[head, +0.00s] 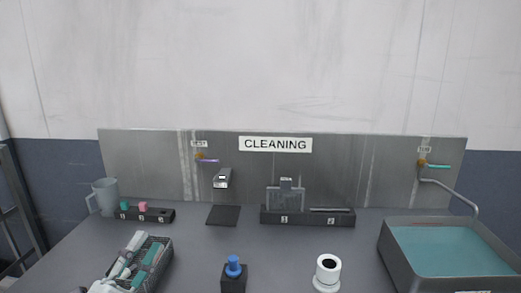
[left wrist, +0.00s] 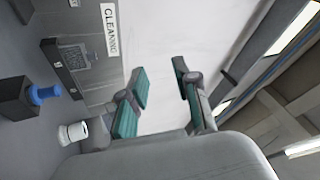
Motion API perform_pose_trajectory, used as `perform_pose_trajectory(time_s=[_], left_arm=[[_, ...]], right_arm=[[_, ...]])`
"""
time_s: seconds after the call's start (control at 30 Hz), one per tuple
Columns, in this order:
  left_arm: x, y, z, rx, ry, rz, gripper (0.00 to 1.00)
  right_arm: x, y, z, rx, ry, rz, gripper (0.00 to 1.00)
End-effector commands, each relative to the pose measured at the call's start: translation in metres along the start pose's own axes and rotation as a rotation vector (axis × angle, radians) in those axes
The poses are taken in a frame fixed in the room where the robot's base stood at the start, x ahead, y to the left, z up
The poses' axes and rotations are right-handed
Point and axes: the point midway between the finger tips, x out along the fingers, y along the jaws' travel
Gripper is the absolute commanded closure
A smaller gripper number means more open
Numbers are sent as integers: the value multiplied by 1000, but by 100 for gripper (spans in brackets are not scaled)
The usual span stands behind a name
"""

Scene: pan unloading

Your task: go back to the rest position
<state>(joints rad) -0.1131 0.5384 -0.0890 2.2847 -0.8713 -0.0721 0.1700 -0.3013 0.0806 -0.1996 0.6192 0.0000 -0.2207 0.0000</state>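My left gripper (head: 142,250) shows at the lower left of the head view, with its grey fingers and teal pads overlapping a dark mesh basket (head: 166,250). In the left wrist view, its two fingers (left wrist: 160,78) stand apart with nothing between them and point toward the wall. My right gripper is in neither view. No pan can be made out.
A blue-topped dark block (head: 234,268) and a white cylinder (head: 327,272) stand at the front of the table. A basin of teal liquid (head: 388,246) is at right. A jug (head: 104,194) and dark racks (head: 308,217) stand along the metal back panel (head: 340,165).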

Motion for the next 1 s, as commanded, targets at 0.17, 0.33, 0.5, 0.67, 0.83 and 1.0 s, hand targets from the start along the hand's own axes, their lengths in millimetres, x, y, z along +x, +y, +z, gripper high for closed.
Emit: perform_pose_trajectory(time_s=[0.17, 0.33, 0.5, 0.67, 0.83, 1.0], left_arm=[[-69, 59, 72, -380, -572, 71, 69], [-165, 138, 84, -647, -1030, 280, 69], [-237, 186, 57, -799, -1303, 491, 69], [-287, 210, 23, -893, -1468, 668, 69], [-329, 223, -16, -970, -1597, 848, 69], [-343, 266, -2, -967, -1624, 881, 69]], right_arm=[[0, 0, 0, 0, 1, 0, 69], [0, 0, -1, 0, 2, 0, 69], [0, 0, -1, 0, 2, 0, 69], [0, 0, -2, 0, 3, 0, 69], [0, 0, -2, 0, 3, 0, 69], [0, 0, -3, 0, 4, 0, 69]])
